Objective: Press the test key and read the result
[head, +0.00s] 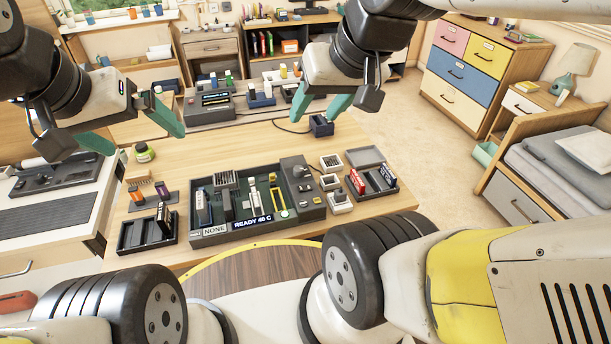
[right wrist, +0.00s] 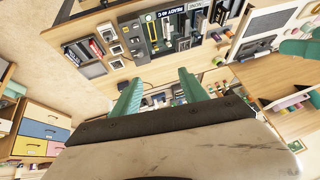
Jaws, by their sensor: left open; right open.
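A dark grey test device (head: 265,229) stands at the front of the wooden table. Its front displays read "NONE" (head: 215,230) and "READY 40 C" (head: 252,221). It holds upright pieces and a yellow-framed slot (head: 276,197). Its right-hand panel (head: 299,177) has a knob and small keys; which one is the test key I cannot tell. The device also shows upside down in the right wrist view (right wrist: 165,43). My left gripper (head: 149,142) is open and empty above the table's left side. My right gripper (head: 313,119) is open above the table's back, beyond the device, apart from it.
A black rack (head: 123,236) stands left of the device. Small white-topped boxes (head: 331,162) and a tray with red and dark pieces (head: 385,187) stand right of it. The table between device and back edge is mostly clear.

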